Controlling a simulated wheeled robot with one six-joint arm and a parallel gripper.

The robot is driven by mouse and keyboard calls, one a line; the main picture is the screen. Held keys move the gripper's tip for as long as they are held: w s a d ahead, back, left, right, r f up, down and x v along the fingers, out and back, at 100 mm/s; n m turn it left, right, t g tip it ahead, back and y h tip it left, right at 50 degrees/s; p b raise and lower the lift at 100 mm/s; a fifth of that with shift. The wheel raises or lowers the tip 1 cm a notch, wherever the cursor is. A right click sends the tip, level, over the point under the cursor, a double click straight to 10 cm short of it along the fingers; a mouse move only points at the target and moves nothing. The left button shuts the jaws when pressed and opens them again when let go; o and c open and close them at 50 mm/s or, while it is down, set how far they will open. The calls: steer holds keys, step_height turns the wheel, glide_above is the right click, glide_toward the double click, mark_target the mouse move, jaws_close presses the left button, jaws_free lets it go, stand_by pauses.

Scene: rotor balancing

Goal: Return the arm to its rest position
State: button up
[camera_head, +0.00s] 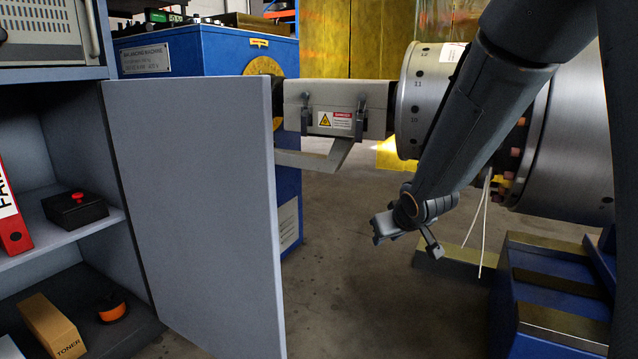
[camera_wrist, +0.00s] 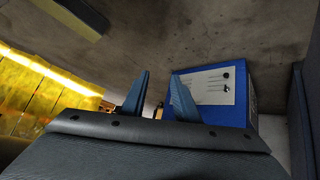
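My arm (camera_head: 470,125) reaches down from the upper right in the head view. My gripper (camera_head: 407,243) hangs in free air in front of the rotor, over the floor. In the wrist view the two blue-grey fingers of my gripper (camera_wrist: 160,90) stand apart with nothing between them. The gripper is open and empty. The large grey rotor (camera_head: 575,130) is partly hidden behind my arm. Its numbered disc (camera_head: 424,95) shows to the left of the arm.
An open grey cabinet door (camera_head: 195,200) stands at left, beside shelves with a red-button box (camera_head: 75,208) and a toner box (camera_head: 50,325). The blue balancing machine (camera_head: 225,50) stands behind. A blue pedestal (camera_head: 560,285) is at lower right. Bare floor (camera_head: 350,290) lies between.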

steer(key=s+d+f+m+g+h, duration=0.1)
steer(key=s+f+m+g, duration=0.15)
steer(key=s, duration=0.95)
steer(key=s+d+f+m+g, duration=0.1)
steer(key=s+d+f+g, duration=0.2)
steer(key=s, duration=1)
steer(key=s+a+r+n+g+y+p, duration=0.25)
steer(key=s+a+r+n+p, duration=0.45)
steer(key=s+a+r+p, duration=0.95)
steer(key=d+r+m+p, duration=0.2)
steer(key=d+r+p, duration=0.3)
steer(key=r+p, duration=0.6)
steer(key=s+d+r+m+h+p, duration=0.1)
steer(key=d+r+p, duration=0.4)
steer(key=r+p, duration=0.6)
steer(key=s+d+r+m+h+p, duration=0.1)
steer(key=d+r+m+p, duration=0.3)
steer(key=r+p, duration=0.7)
steer(key=shift+s+d+r+g+p, duration=0.15)
steer(key=shift+d+r+g+p, duration=0.15)
steer(key=shift+d+g, duration=0.15)
steer(key=shift+h, duration=0.25)
